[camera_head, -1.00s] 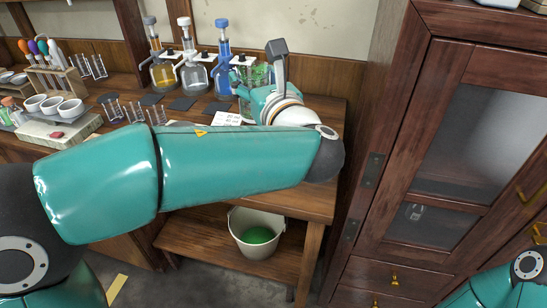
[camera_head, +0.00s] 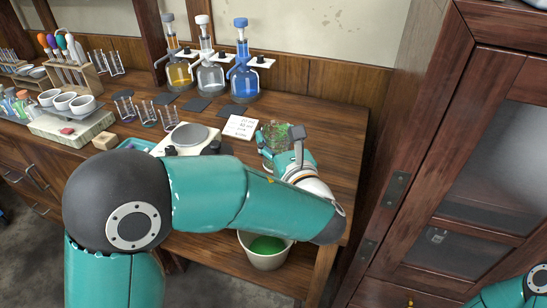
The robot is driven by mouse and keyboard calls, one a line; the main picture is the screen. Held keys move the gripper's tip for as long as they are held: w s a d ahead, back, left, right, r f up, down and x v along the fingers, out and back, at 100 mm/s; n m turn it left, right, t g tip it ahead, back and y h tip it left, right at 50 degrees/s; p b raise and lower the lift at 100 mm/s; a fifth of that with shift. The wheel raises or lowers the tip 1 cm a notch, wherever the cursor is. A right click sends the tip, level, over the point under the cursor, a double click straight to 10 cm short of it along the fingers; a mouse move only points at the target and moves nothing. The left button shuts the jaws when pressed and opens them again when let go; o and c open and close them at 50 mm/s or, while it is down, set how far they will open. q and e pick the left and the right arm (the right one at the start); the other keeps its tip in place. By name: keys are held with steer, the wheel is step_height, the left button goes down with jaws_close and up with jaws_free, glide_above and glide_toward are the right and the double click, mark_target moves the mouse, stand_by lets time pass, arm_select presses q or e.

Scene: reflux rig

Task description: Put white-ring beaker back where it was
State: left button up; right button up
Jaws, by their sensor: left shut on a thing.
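A clear glass beaker (camera_head: 271,137) with green showing in it is at my left gripper (camera_head: 277,150), near the right end of the wooden bench. The gripper is shut on the beaker, and its hand and wrist cover the near side. I cannot make out a white ring on it, nor whether its base touches the bench. My left arm reaches across the bench front from the left. Only a piece of my right arm shows at the lower right; its gripper is out of view.
A written card (camera_head: 240,127) and a hot-plate-like device (camera_head: 190,138) lie left of the beaker. Flasks with yellow, clear and blue liquid (camera_head: 243,80) stand behind. A bucket with green contents (camera_head: 265,258) is below. A wooden cabinet (camera_head: 440,150) borders the right.

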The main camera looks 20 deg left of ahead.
arm_select(q)
steer(key=shift+f, duration=2.6)
steer(key=shift+f+b, duration=0.15)
steer(key=shift+b, duration=0.2)
steer(key=o, duration=1.3)
steer(key=shift+r, duration=0.2)
steer(key=shift+s+d+f, duration=0.1)
steer(key=shift+s+d, duration=0.1)
steer(key=shift+s, duration=0.1)
steer(key=b+v, duration=0.1)
steer(key=v, duration=1)
steer(key=shift+s, duration=0.2)
